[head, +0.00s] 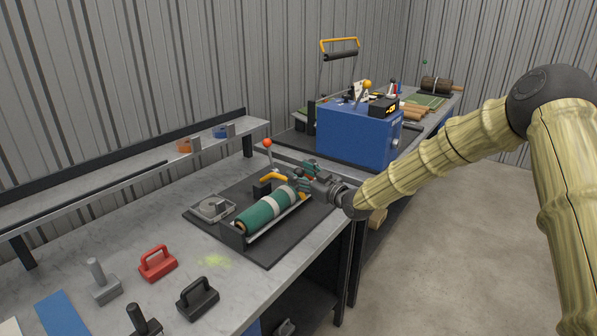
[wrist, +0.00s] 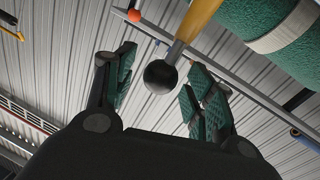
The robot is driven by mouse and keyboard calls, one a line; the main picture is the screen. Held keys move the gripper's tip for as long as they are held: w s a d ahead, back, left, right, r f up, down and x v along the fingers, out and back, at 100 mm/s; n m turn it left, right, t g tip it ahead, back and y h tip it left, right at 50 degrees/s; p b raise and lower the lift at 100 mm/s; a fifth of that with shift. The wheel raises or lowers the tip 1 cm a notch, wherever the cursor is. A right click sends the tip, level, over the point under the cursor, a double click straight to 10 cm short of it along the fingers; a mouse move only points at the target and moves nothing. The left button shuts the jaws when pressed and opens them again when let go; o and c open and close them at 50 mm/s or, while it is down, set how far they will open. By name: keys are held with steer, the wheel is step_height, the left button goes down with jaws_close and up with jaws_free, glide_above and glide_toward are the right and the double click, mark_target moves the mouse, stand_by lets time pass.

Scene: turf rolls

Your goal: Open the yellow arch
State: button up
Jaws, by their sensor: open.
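The yellow arch (head: 275,178) spans the dark base by a green roll (head: 262,211) with pale bands. In the wrist view, its yellow bar (wrist: 198,20) ends in a black ball knob (wrist: 160,76). My gripper (head: 305,179) is at the roll's far right end, next to the arch. In the wrist view my gripper (wrist: 162,70) is open, with green ribbed pads on both sides of the knob. Gaps show between the knob and both pads. The roll (wrist: 280,35) also shows at upper right there. My gripper hides part of the arch in the head view.
An orange-knobbed lever (head: 267,143) stands behind the arch. A red handled block (head: 158,262) and a black one (head: 197,298) lie in front. Open floor (head: 450,240) is at right.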

steer(key=shift+w+a, duration=0.45)
steer(key=shift+w, duration=0.05)
jaws_close()
steer(key=shift+r, duration=0.1)
